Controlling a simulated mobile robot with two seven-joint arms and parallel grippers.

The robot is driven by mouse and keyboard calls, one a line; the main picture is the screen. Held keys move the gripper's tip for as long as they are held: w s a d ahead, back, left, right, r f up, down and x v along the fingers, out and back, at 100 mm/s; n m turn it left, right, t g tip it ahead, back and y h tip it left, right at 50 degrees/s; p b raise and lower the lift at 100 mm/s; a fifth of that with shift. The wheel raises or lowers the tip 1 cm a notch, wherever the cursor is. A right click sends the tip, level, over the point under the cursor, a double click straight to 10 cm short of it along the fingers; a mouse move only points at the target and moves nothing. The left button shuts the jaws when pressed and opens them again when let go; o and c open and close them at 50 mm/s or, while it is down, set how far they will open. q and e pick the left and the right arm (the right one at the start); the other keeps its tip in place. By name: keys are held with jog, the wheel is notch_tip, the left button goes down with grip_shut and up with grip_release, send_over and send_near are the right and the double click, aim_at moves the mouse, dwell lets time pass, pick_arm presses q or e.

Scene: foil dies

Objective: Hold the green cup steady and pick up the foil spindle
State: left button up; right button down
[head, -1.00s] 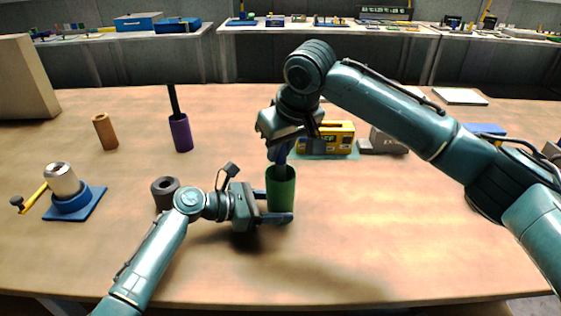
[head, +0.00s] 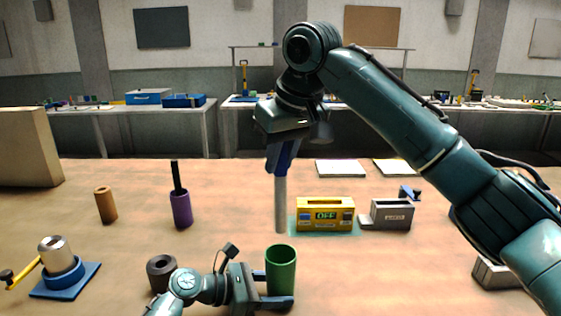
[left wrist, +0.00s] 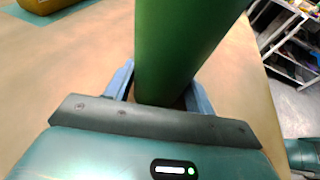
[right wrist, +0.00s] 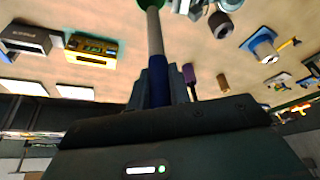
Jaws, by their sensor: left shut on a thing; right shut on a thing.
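The green cup (head: 281,268) stands upright on the table at the lower middle of the head view. My left gripper (head: 284,302) is shut around its lower part, and the cup also fills the middle of the left wrist view (left wrist: 180,45). My right gripper (head: 283,150) is above the cup, shut on the blue upper end of the foil spindle (head: 281,203). The spindle's grey shaft hangs upright, with its lower end just above the cup's mouth in the head view. The spindle also shows in the right wrist view (right wrist: 155,40) between the fingers.
A yellow box with an OFF display (head: 325,215) and a grey block (head: 390,214) stand right of the spindle. A purple cup with a black rod (head: 181,208), a brown cylinder (head: 105,205), a dark ring (head: 161,271) and a blue-based holder (head: 64,276) stand left.

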pick_arm(q)
jog(key=o, duration=0.9)
jog(key=shift+c, duration=0.2)
jog(key=shift+a, duration=0.1)
